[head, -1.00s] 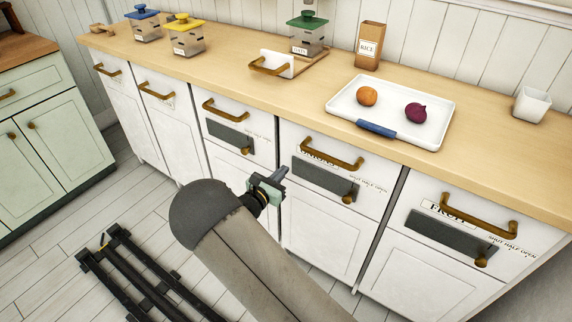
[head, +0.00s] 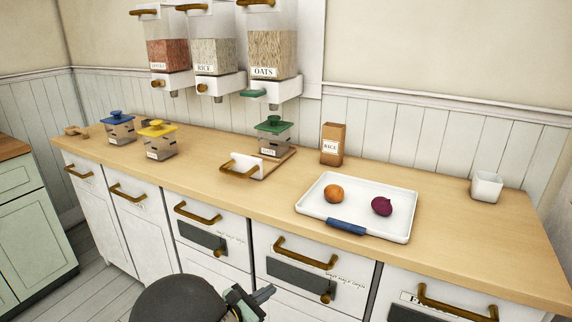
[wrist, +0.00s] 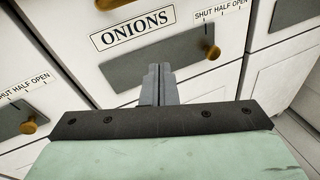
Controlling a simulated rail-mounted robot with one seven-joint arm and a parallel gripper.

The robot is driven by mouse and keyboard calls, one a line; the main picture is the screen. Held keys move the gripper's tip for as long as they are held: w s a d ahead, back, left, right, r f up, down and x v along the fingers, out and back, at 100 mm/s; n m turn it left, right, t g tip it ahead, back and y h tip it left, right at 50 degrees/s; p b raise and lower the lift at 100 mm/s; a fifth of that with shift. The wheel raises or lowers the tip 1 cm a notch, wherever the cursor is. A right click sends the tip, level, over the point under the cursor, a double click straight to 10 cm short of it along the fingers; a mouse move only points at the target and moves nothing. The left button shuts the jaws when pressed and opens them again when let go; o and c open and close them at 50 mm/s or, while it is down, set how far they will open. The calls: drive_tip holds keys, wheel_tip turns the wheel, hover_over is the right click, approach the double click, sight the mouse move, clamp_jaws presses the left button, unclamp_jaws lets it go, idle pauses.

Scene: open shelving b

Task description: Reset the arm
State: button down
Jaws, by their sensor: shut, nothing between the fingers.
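My gripper (head: 265,294) shows at the bottom of the head view, in front of the drawer fronts and below the counter edge. In the wrist view my gripper (wrist: 159,70) has its two grey fingers together with nothing between them. Behind the fingers is a drawer front with an ONIONS label (wrist: 131,29) and a dark panel (wrist: 158,58) with a brass knob. The fingers seem apart from the drawer, though the exact gap cannot be told.
A wooden counter (head: 245,207) holds a white tray (head: 312,207) with an orange (head: 334,194) and an onion (head: 381,206), a rice box (head: 332,144), a white cup (head: 486,186) and lidded jars (head: 158,140). Dispensers (head: 272,55) hang above. Brass drawer handles (head: 305,254) stick out.

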drive_tip(key=s+d+r+m+g+y+p, duration=0.1)
drive_tip(key=s+d+r+m+g+p, duration=0.1)
drive_tip(key=s+d+r+m+g, duration=0.3)
drive_tip(key=s+d+r+m+g+p, duration=0.1)
drive_tip(key=s+d+r+m+g, duration=0.2)
drive_tip(key=d, duration=0.5)
drive_tip(key=s+d+r+m+g+y+p, duration=0.1)
drive_tip(key=s+d+r+m+g+p, duration=0.1)
drive_tip(key=s+d+r+m+g, duration=0.25)
drive_tip(key=s+d+r+m+y+p, duration=0.2)
drive_tip(key=s+r+m+y+p, duration=0.3)
drive_tip(key=s+r+m+y, duration=0.4)
drive_tip(key=s+m+t, duration=0.1)
drive_tip(key=s+m, duration=0.3)
drive_tip(key=shift+s+d+r, duration=0.3)
drive_tip(key=shift+r, duration=0.05)
